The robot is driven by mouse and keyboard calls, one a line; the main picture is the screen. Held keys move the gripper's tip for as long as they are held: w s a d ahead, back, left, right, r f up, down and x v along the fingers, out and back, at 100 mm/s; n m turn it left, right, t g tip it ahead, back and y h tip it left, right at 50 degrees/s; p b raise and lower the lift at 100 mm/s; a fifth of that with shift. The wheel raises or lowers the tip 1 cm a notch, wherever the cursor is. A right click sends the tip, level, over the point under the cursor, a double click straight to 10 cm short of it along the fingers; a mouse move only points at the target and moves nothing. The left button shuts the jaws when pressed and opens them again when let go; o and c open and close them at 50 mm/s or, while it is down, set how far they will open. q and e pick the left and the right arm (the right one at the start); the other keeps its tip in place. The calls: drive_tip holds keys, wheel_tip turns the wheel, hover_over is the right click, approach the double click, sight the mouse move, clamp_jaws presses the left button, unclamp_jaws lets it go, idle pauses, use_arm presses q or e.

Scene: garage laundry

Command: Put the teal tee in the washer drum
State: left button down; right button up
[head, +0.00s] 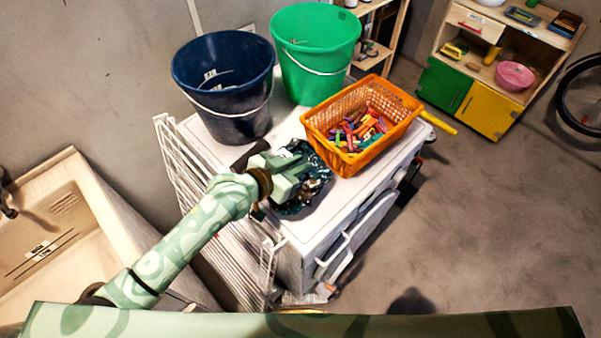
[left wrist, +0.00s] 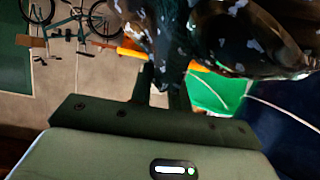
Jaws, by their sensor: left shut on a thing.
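A dark teal cloth with pale flecks (head: 312,188), which looks like the teal tee, is bunched over the top of the white machine (head: 310,228). My left gripper (head: 292,172) is at the cloth and is shut on it. In the left wrist view the tee (left wrist: 235,35) bulges beyond the fingers of the left gripper (left wrist: 163,80). The exact pinch is partly hidden by the cloth and fingers. The machine's front is seen steeply from above; its drum opening cannot be made out. My right gripper is not in view.
A navy bucket (head: 224,90), a green bucket (head: 318,52) and an orange basket of pegs (head: 345,160) crowd the machine top. A white wire rack (head: 190,185) and a sink (head: 70,235) stand left. Open floor (head: 480,220) lies right.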

use_arm(q)
drive_tip(key=shift+w+d+f, duration=0.3)
drive_tip(key=shift+w+f, duration=0.3)
drive_tip(key=shift+f, duration=0.25)
drive_tip(key=f, duration=0.1)
drive_tip(key=f+b, duration=0.2)
drive_tip(key=shift+w+d+f, duration=0.1)
drive_tip(key=shift+w+f, duration=0.05)
drive_tip(key=shift+w, duration=0.15)
drive_tip(key=shift+f, duration=0.15)
drive_tip(key=shift+f, duration=0.15)
drive_tip(key=c, duration=1.6)
unclamp_jaws()
drive_tip(key=shift+o, duration=1.4)
